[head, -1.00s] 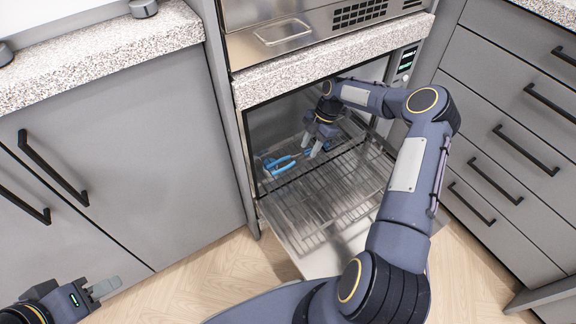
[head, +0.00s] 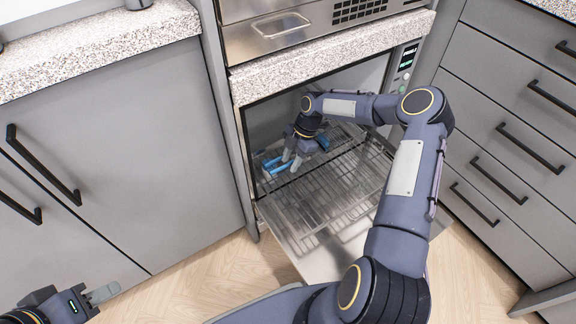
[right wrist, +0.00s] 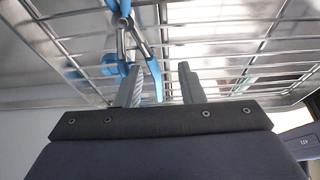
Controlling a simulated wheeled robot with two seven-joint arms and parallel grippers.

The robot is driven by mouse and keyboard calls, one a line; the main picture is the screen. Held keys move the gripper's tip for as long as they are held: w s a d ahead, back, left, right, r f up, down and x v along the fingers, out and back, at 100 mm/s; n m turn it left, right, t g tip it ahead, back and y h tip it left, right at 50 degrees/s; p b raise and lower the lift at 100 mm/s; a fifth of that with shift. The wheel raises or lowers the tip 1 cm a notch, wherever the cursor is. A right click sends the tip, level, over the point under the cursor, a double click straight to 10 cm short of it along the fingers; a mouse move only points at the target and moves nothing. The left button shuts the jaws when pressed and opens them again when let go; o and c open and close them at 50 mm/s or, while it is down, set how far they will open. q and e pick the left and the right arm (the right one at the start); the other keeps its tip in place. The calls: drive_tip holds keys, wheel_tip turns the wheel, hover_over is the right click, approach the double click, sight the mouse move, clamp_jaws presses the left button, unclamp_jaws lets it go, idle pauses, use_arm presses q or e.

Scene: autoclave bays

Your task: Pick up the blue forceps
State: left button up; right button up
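The blue forceps (head: 274,165) lie on the wire rack inside the open bay, near its left side. My right gripper (head: 292,163) reaches into the bay just above and to the right of them, fingers pointing down. In the right wrist view its two fingers (right wrist: 160,84) are apart, with nothing clearly clamped between them. Blue and silver tool parts (right wrist: 122,40) show beyond the left finger, which partly covers them; whether it touches them I cannot tell. My left gripper (head: 103,292) is low at the left, outside the bay, its finger gap unclear.
A wire rack (head: 335,190) fills the bay, above a lowered metal door (head: 325,245). Another blue item (head: 323,142) shows behind my right gripper. A stone ledge (head: 330,58) overhangs the opening. Grey cabinets (head: 120,150) and drawers (head: 500,150) flank it.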

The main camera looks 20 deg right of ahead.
clamp_jaws()
